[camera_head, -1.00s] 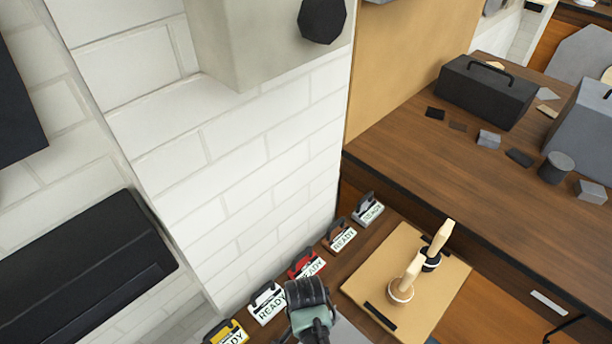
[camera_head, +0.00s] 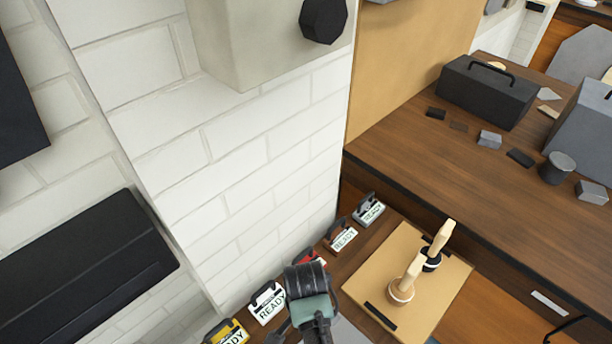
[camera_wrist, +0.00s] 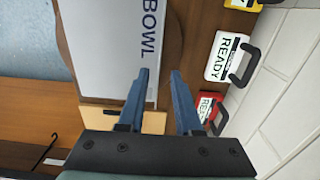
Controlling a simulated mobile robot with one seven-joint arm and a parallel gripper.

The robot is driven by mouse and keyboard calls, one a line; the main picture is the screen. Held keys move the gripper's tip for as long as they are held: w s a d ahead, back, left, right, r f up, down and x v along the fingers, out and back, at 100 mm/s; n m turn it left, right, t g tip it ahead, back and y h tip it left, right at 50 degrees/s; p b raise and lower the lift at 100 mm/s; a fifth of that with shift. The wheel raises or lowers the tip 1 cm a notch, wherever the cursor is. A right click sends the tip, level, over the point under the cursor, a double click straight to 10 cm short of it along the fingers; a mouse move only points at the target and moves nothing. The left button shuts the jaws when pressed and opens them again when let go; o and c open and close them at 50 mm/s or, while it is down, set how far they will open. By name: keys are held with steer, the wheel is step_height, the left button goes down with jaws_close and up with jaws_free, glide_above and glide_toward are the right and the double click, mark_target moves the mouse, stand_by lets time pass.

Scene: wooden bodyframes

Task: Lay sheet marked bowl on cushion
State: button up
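The grey sheet marked BOWL (camera_wrist: 112,45) lies flat in the wrist view, its lettering along its right edge. A grey corner of a sheet (camera_head: 348,331) shows beside my arm in the head view. My gripper (camera_wrist: 160,72) has its two blue fingers apart, with a gap between the tips. The left finger overlaps the sheet's lettered edge in the picture and the right finger is beyond it. I cannot tell whether they touch it. A dark brown, round-edged shape (camera_wrist: 176,35) shows under the sheet; I cannot tell whether it is the cushion.
Several READY tags with handles stand along the wall, including a white one (camera_wrist: 226,56) and a red one (camera_wrist: 207,106). A tan board (camera_head: 382,275) carries two wooden-handled tools (camera_head: 403,290). The workbench (camera_head: 430,160) holds a dark toolbox (camera_head: 487,92). White brick wall is close by.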

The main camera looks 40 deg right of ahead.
step_height(320, 180, up, 7)
stand_by(0.3)
stand_by(0.5)
